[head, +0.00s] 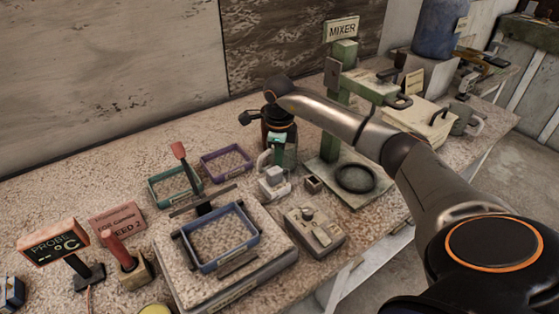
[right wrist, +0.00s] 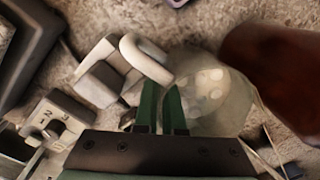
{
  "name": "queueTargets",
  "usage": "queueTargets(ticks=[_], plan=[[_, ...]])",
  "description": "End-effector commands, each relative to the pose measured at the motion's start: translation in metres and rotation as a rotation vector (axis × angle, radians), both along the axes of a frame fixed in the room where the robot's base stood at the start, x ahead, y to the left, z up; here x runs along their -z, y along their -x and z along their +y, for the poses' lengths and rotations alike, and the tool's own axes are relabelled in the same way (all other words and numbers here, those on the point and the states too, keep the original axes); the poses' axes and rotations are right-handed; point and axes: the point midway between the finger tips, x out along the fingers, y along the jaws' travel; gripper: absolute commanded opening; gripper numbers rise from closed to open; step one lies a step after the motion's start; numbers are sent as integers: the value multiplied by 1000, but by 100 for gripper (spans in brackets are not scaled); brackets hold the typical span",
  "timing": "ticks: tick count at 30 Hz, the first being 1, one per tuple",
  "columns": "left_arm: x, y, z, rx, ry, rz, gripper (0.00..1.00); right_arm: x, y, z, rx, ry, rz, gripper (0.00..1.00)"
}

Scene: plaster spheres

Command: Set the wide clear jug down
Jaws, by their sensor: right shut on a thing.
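My right gripper (head: 283,150) is over the middle of the worktop in the head view, its arm coming in from the right. In the right wrist view its two green fingers (right wrist: 162,110) are close together at the side of the wide clear jug (right wrist: 212,88). The jug is cloudy and see-through, with pale round lumps showing in it. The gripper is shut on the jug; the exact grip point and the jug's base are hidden. In the head view the jug is mostly hidden by the gripper. My left gripper is not in view.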

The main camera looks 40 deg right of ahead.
Motion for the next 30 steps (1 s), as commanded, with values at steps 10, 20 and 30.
queueTargets(ticks=[10, 20, 30], plan=[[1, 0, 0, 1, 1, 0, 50, 2, 0, 0, 1, 0, -2, 30], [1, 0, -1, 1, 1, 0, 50, 3, 1, 2, -3, -3, 5, 41], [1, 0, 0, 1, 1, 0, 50, 6, 3, 3, -6, -5, 13, 41]])
